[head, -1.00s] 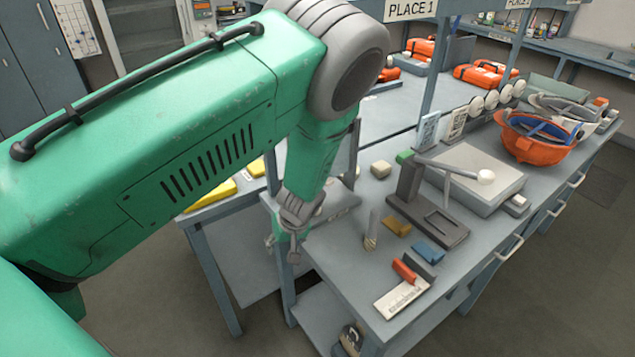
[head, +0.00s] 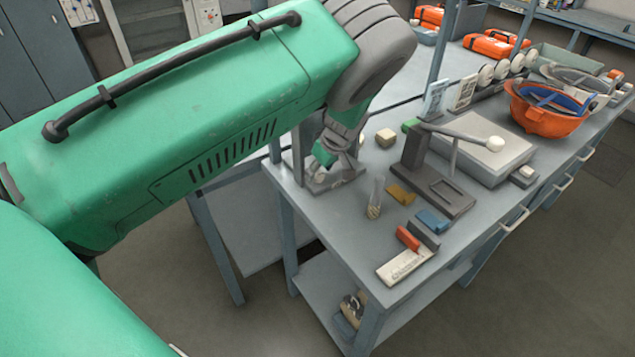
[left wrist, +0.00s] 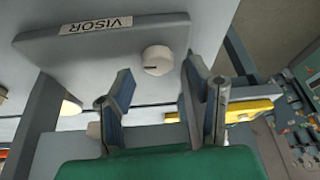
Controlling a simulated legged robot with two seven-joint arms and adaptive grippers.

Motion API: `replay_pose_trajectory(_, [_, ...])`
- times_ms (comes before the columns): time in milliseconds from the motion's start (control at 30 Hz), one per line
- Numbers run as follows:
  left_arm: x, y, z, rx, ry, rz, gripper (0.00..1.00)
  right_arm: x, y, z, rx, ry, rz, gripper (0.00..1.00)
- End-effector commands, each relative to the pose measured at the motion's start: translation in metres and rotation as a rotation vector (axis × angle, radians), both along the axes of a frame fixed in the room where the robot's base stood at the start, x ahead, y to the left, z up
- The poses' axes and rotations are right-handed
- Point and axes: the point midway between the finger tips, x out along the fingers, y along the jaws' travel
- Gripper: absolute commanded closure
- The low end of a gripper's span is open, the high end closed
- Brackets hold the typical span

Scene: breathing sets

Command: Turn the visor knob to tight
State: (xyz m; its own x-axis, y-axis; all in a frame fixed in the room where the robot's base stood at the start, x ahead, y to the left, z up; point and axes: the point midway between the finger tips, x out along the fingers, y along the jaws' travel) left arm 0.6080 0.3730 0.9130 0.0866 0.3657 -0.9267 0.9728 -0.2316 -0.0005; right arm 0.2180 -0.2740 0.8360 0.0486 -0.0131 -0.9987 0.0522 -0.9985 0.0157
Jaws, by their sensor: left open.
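The visor knob (left wrist: 157,60) is a round white knob with a dark slot mark. It sits on a grey panel (left wrist: 70,48) labelled VISOR in the left wrist view. My left gripper (left wrist: 160,70) is open, its two fingers on either side of the knob as seen from the wrist. The fingers look short of the knob, and I see no contact. In the head view my left gripper (head: 327,160) is small and partly hidden beside the upright panel at the bench's near left corner. The knob is hidden there. My right gripper is not in view.
The bench (head: 330,225) holds a clear tube with pale contents (head: 375,198), a dark stand (head: 435,185), small coloured blocks and an orange helmet (head: 545,115). A yellow object (left wrist: 248,110) lies beyond my fingers in the wrist view.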

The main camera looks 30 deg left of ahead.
Motion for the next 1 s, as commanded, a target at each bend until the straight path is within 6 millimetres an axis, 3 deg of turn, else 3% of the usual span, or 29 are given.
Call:
replay_pose_trajectory(200, [0.002, 0.006, -0.020, 0.001, -0.001, -0.003, 0.53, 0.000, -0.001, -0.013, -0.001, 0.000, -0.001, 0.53])
replay_pose_trajectory(533, [0.003, 0.012, -0.023, -0.004, -0.001, -0.002, 0.53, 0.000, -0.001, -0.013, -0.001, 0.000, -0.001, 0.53])
replay_pose_trajectory(667, [0.003, 0.011, -0.023, -0.003, -0.002, -0.002, 0.98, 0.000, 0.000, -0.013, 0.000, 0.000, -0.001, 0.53])
replay_pose_trajectory(867, [0.003, 0.011, -0.022, -0.001, -0.001, -0.017, 1.00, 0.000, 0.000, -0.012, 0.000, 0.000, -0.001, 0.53])
replay_pose_trajectory(1000, [0.001, 0.011, -0.021, -0.003, -0.001, -0.140, 1.00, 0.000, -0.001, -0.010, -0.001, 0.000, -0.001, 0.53])
